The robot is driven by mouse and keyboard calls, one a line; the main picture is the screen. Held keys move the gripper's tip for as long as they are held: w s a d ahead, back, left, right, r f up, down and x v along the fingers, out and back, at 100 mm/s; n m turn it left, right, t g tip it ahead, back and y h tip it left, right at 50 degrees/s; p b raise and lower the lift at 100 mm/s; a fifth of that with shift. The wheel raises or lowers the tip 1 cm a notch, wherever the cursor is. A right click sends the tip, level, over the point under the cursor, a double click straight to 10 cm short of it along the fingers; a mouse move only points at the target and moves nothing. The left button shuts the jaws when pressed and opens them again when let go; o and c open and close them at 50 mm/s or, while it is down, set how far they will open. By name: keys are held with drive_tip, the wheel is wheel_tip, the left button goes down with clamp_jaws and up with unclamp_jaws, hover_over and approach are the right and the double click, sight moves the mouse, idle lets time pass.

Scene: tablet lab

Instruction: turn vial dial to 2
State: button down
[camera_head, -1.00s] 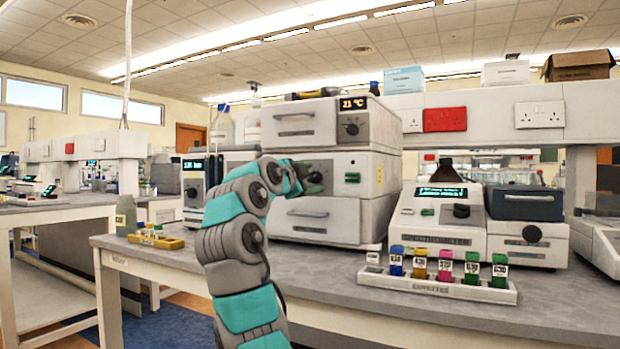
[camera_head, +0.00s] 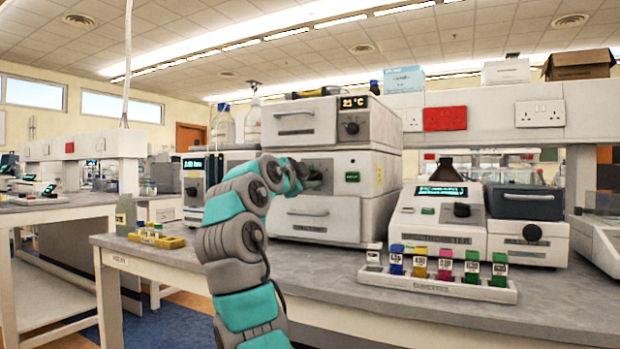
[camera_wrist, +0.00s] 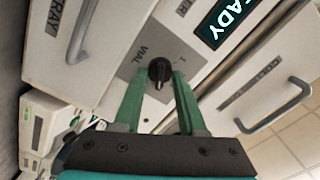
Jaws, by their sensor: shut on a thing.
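The vial dial (camera_wrist: 160,72) is a small black knob on a grey panel (camera_wrist: 137,70) marked "VIAL" in the wrist view. My gripper (camera_wrist: 158,78) has its green fingers on either side of the knob and is shut on it. The dial's numbers are mostly hidden or too small to read. In the head view my gripper (camera_head: 312,178) reaches the middle unit of the white instrument stack (camera_head: 368,180), and my arm hides part of the panel.
A "READY" display (camera_wrist: 228,22) and drawer handles (camera_wrist: 272,108) lie close to my gripper. A cuvette rack (camera_head: 440,286) and a spectrometer (camera_head: 436,225) stand to the right. A yellow tray (camera_head: 166,242) sits at left.

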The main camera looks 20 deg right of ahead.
drive_tip(key=shift+f, duration=0.1)
drive_tip(key=n+b, duration=0.2)
drive_tip(key=n, duration=0.1)
drive_tip(key=n+b, duration=0.1)
drive_tip(key=n, duration=0.3)
drive_tip(key=shift+b, duration=0.3)
drive_tip(key=shift+d+r+n, duration=0.1)
drive_tip(key=shift+r+n, duration=0.1)
drive_tip(key=shift+n, duration=1.6)
drive_tip(key=n+p, duration=0.1)
drive_tip(key=n, duration=0.2)
drive_tip(key=shift+r, duration=0.1)
drive_tip(key=shift+w+n+p, duration=0.1)
drive_tip(key=shift+n+p, duration=0.4)
drive_tip(key=shift+n, duration=0.5)
